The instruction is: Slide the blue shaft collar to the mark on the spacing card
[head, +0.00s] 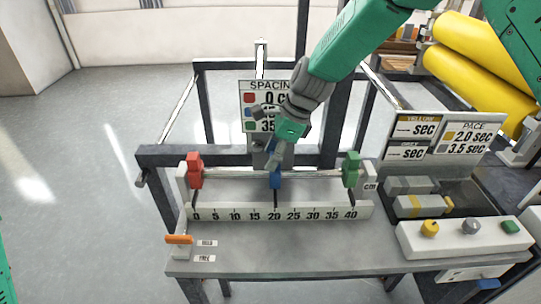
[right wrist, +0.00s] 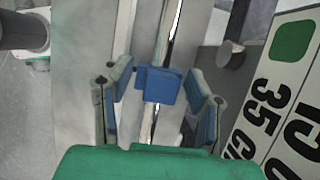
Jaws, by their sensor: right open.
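The blue shaft collar (head: 275,181) is on the horizontal shaft, its pointer near 20 on the ruler (head: 235,212). A red collar (head: 195,168) is near 0 and a green collar (head: 351,170) near 40. My right gripper (head: 275,163) reaches down over the blue collar. In the right wrist view the blue collar (right wrist: 160,84) lies between the spread fingers (right wrist: 159,99), with gaps on both sides. The spacing card (head: 260,87) stands behind, partly hidden by my right arm; its blue row cannot be read. The card also shows in the right wrist view (right wrist: 290,98).
An orange-handled lever (head: 179,240) is at the bench's front left. A white button box (head: 465,240), a tray of grey and yellow rollers (head: 420,206) and a pace sign (head: 473,138) are at right. Large yellow rolls (head: 475,85) lie behind. The bench front (head: 300,252) is clear.

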